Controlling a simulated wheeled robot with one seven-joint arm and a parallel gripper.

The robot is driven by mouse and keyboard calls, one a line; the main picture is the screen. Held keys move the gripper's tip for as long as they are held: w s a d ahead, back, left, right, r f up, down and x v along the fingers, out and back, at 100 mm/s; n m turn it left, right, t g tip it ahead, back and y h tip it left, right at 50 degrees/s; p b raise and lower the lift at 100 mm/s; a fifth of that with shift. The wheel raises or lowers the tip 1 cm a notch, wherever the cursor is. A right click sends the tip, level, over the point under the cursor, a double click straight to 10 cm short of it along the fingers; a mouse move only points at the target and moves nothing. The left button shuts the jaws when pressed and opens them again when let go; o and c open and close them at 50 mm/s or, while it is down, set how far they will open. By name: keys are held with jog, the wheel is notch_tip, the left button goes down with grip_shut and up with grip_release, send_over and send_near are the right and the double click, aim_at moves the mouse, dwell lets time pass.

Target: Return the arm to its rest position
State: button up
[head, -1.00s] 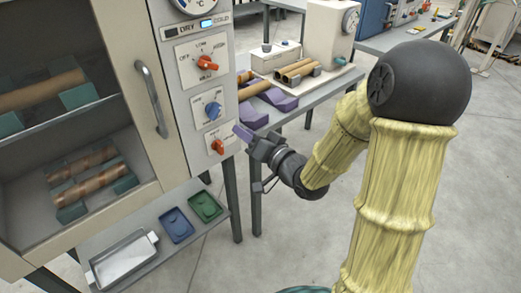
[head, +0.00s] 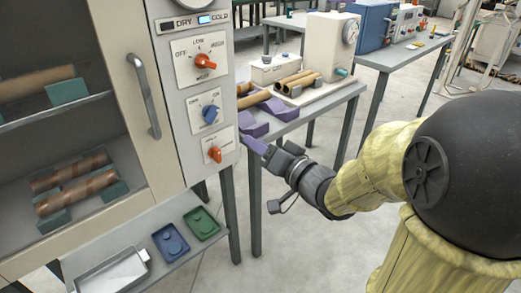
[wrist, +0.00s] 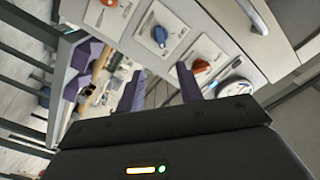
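My arm reaches from the right of the head view in its yellow sleeve. My gripper (head: 256,146) has purple fingers and is just right of the control panel (head: 183,70), near the lowest orange knob (head: 215,154). In the wrist view the two fingers of the gripper (wrist: 162,86) stand apart with nothing held between them. The cabinet panel lies beyond them, with a blue knob (wrist: 159,35) and an orange knob (wrist: 201,66). I cannot tell from the head view how close the fingertips are to the panel.
The glass-fronted cabinet with a handle (head: 147,95) stands at left, with wound tubes (head: 72,172) inside. Below are a metal tray (head: 112,273), a blue tray (head: 170,243) and a green tray (head: 202,223). A table with purple cradles (head: 277,106) stands behind my gripper. Open floor lies between the tables.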

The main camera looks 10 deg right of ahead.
jog(key=s+d+f+g+h, duration=0.1)
jog(key=d+f+g+h, duration=0.1)
jog(key=d+f+h, duration=0.3)
jog(key=d+f+g+h, duration=0.3)
jog(key=f+h, duration=0.1)
jog(key=f, duration=0.3)
jog(key=s+f+n+g+h, duration=0.1)
jog(key=s+f+g, duration=0.6)
jog(key=s, duration=0.5)
notch_tip(320, 180, up, 28)
jog(key=p, duration=2.7)
jog(key=shift+w+f+p, duration=0.15)
jog(key=shift+f+p, duration=0.1)
jog(key=shift+p, duration=0.1)
